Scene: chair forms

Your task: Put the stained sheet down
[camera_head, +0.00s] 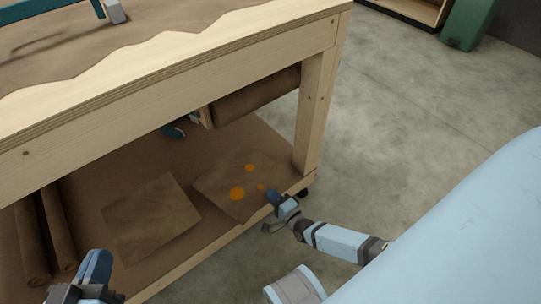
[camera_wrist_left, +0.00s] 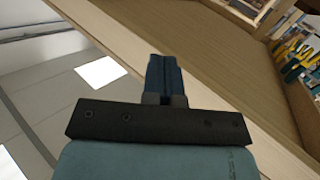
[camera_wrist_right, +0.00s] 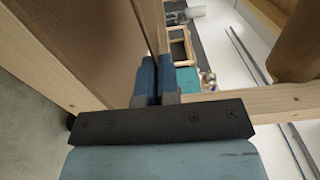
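The stained sheet (camera_head: 215,182) is a brown square with several orange spots, at the right end of the lower shelf (camera_head: 150,165). It appears to lie flat on or just above the shelf; I cannot tell which. My right gripper (camera_head: 271,197) is at its near right edge, with its fingers close together, and seems shut on that edge. In the right wrist view the fingers (camera_wrist_right: 156,78) are nearly touching, with a thin strip running from them. My left gripper (camera_head: 97,262) is shut and empty in front of the bench at lower left; its fingers (camera_wrist_left: 164,75) meet.
Another plain brown sheet (camera_head: 150,217) lies left of the stained one. Brown rolls (camera_head: 42,235) lie at the shelf's left end, and another roll (camera_head: 257,95) hangs under the bench top (camera_head: 200,55). A bench leg (camera_head: 316,110) stands close behind my right gripper. The concrete floor (camera_head: 410,120) is clear.

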